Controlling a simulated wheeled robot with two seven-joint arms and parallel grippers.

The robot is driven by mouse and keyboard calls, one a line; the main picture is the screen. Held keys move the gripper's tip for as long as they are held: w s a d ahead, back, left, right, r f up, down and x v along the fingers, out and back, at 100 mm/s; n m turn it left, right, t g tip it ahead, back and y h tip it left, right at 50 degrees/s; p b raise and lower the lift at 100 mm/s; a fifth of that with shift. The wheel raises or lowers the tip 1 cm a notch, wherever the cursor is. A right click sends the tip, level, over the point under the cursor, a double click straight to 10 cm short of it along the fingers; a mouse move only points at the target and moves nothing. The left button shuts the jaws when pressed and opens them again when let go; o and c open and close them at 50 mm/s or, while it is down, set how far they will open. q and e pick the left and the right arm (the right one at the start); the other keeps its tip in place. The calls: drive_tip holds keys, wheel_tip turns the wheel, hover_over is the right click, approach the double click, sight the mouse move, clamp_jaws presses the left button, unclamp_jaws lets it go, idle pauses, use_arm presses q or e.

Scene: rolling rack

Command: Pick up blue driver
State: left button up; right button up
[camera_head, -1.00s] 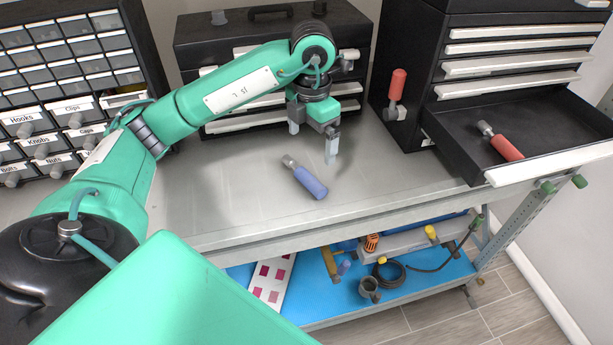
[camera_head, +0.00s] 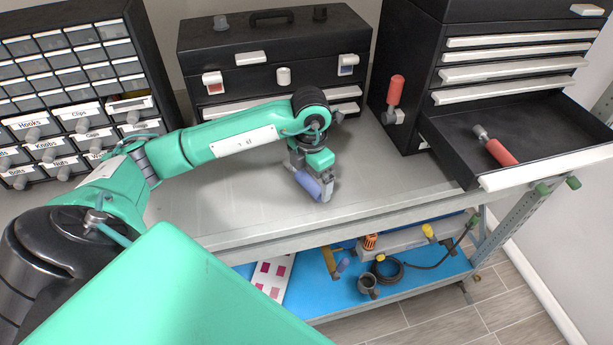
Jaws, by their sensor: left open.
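The blue driver (camera_head: 308,184) lies on the grey metal top of the rolling rack, near its front middle. Its blue handle shows; its metal end is mostly hidden by my left gripper. My left gripper (camera_head: 308,183) is lowered over the driver from above and is open. One finger stands at the right of the handle and the other is farther back at the left. Whether the fingers touch the driver cannot be told. My right gripper is not in view.
A black toolbox (camera_head: 275,55) stands behind the arm. A small-parts cabinet (camera_head: 70,85) is at left. At right, an open drawer (camera_head: 540,165) holds a red driver (camera_head: 497,149); another red driver (camera_head: 395,92) hangs on the black chest's side. The lower blue shelf holds assorted tools.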

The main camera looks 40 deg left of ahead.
use_arm(q)
drive_tip(key=shift+f, duration=0.25)
drive_tip(key=c, duration=0.9)
drive_tip(key=shift+r, duration=0.15)
drive_tip(key=shift+c, duration=0.2)
